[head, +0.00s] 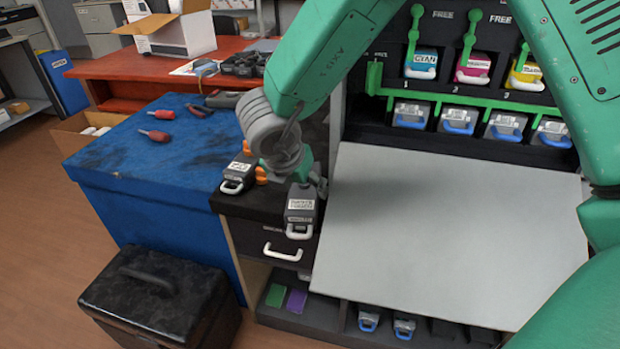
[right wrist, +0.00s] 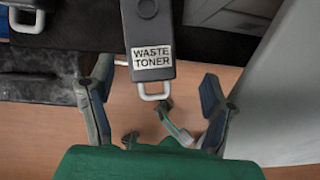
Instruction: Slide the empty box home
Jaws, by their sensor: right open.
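A dark grey box labelled WASTE TONER (head: 301,207) sits at the front right of the black cabinet top, its white handle over the front edge. It also shows in the right wrist view (right wrist: 150,40), with its handle pointing at my gripper. My right gripper (head: 303,178) is at this box. In the right wrist view its fingers (right wrist: 157,82) are spread, one on each side of the handle, and appear clear of it. A second dark box with a white handle (head: 238,174) sits to the left, its label not clearly readable. My left gripper is out of view.
A light grey sloping panel (head: 450,240) stands right of the cabinet. Behind it are slots with CYAN (head: 422,64), magenta and yellow cartridges, green levers, and a row of blue-handled boxes (head: 459,121). A blue bench (head: 150,170) and black case (head: 160,300) are left.

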